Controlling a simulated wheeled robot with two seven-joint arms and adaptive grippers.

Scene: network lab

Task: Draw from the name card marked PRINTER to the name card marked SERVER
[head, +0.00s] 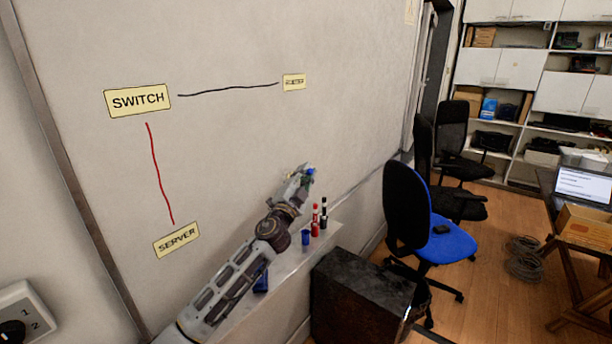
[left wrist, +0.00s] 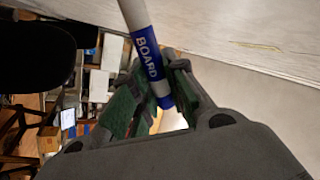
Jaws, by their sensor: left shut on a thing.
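The SERVER card (head: 176,240) is on the whiteboard (head: 230,140) at lower left, slightly tilted. The SWITCH card (head: 138,100) is above it. A smaller card (head: 294,82) is at upper right; its lettering is too small to read surely. I see no card clearly reading PRINTER. My left gripper (head: 308,173) is in front of the lower right of the board, above the ledge. In the left wrist view, it is shut on a white marker with a blue band (left wrist: 148,56) lettered BOARD. Whether the marker touches the board cannot be told.
A dark line (head: 228,90) joins SWITCH towards the right card; a red line (head: 159,173) runs from SWITCH to SERVER. The ledge (head: 285,262) holds red and dark markers (head: 318,218) and blue items. A dark cabinet (head: 362,296) and blue chair (head: 440,240) stand right.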

